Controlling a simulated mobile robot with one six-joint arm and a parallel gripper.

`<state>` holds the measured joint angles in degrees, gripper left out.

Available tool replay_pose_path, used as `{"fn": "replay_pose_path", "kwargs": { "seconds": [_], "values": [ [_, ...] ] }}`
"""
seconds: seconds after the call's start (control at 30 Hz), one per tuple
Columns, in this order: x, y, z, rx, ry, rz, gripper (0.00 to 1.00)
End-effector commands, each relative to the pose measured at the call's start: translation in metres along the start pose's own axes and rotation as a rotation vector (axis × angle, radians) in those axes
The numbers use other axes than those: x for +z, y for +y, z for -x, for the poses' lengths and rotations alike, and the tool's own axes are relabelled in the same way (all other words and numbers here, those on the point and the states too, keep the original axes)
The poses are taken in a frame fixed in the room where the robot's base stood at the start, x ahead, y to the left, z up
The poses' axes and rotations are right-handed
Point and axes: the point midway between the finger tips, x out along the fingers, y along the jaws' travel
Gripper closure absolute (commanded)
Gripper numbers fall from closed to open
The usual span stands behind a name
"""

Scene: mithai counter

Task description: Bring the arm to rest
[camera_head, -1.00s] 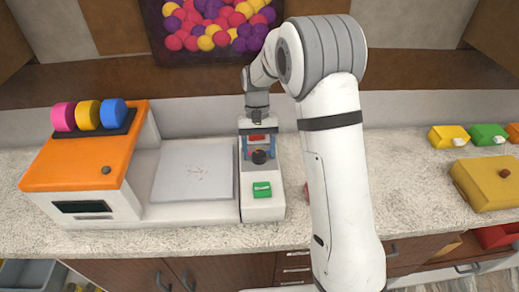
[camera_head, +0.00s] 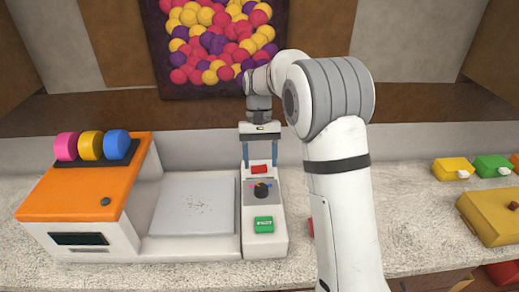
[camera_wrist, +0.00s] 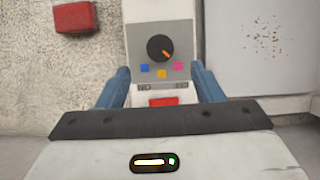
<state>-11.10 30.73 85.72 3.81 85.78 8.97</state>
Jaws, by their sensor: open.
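My gripper (camera_head: 260,155) hangs above the back end of a narrow white control panel (camera_head: 281,218), its two blue fingers apart with nothing between them. The panel carries a red button (camera_head: 261,169), a black dial (camera_head: 262,190) and a green button (camera_head: 264,224). In the wrist view, the dial (camera_wrist: 160,48) has an orange pointer, with blue, yellow and pink marks below it. The red button (camera_wrist: 163,101) shows between the fingers (camera_wrist: 161,88), partly hidden by the gripper body.
An orange and white machine (camera_head: 70,185) with pink, yellow and blue discs and a flat grey plate (camera_head: 195,208) stands left of the panel. Yellow and green boxes (camera_head: 492,166) sit at the right. A picture of coloured balls (camera_head: 218,45) hangs behind my arm.

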Motion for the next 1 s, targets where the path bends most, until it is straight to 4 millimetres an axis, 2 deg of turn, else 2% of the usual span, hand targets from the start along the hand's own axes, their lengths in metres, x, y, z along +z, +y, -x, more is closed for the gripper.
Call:
{"fn": "replay_pose_path", "kwargs": {
  "seconds": [0.17,0.27,0.47,0.63,0.83,1.0],
  "values": [
    [0.000,0.000,0.000,0.000,0.001,0.000,0.40],
    [0.014,0.007,0.008,-0.006,0.033,-0.001,0.40],
    [0.067,0.033,0.025,-0.022,0.162,-0.005,0.40],
    [0.118,0.056,0.028,-0.028,0.283,-0.008,0.40],
    [0.176,0.077,0.016,-0.026,0.426,-0.011,0.40],
    [0.220,0.092,-0.006,-0.018,0.546,-0.014,0.40]
  ]
}}
